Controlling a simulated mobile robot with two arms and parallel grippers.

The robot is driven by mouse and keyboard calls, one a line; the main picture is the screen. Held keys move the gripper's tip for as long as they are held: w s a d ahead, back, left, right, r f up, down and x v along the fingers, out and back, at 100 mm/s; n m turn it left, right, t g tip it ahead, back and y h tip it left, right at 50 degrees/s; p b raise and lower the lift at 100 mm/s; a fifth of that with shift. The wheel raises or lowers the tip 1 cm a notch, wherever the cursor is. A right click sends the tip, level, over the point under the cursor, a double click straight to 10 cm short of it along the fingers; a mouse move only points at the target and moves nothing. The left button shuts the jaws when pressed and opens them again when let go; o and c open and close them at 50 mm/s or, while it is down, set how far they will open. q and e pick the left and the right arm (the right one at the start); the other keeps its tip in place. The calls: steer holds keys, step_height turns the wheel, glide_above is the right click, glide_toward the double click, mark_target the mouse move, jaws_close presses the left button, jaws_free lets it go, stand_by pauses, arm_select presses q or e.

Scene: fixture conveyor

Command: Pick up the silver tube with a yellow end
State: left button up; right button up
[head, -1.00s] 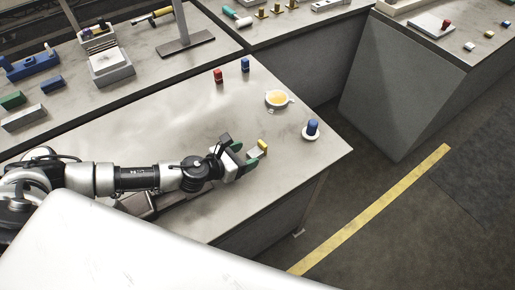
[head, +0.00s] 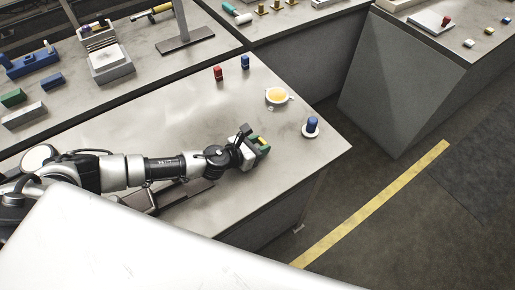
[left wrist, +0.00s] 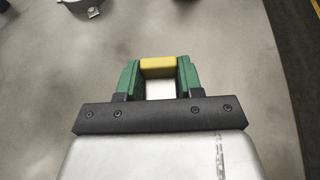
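The silver tube with a yellow end (head: 263,141) is on the near worktable, close to its right-hand part. In the left wrist view its yellow end (left wrist: 158,67) shows between the green fingertips, with a silver part below it. My left gripper (head: 259,144) is around it. The green fingers touch it on both sides with no visible gap, so the gripper (left wrist: 159,75) is shut on it. The head view does not show whether the tube is clear of the table. My right gripper is not in view.
A white cup with yellow contents (head: 277,96) and a blue piece on a white round base (head: 311,127) stand beyond the gripper. A red piece (head: 218,73) and a blue piece (head: 245,62) stand farther back. The table (head: 160,125) left of them is bare.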

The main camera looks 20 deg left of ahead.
arm_select(q)
steer(key=c, duration=0.4)
steer(key=shift+r, duration=0.1)
steer(key=shift+r+p, duration=0.35)
steer(key=shift+r, duration=0.35)
step_height(320, 180, up, 3)
steer(key=shift+r+p, duration=0.1)
steer(key=shift+p, duration=0.4)
steer(key=shift+s+d+r+n+t+y, duration=0.5)
steer(key=shift+s+d+r+n+y, duration=0.55)
steer(key=shift+s+d+r, duration=3.55)
steer(key=s+a+r+n+y, duration=0.1)
steer(key=a, duration=0.3)
steer(key=s+a+r+n+y+b, duration=0.1)
steer(key=s+a+n+y, duration=0.1)
steer(key=a, duration=0.2)
steer(key=s+a+r+n+t+y, duration=0.1)
steer(key=s+a+y, duration=0.1)
steer(key=a, duration=0.3)
steer(key=shift+s+b, duration=0.2)
steer(key=shift+b, duration=0.2)
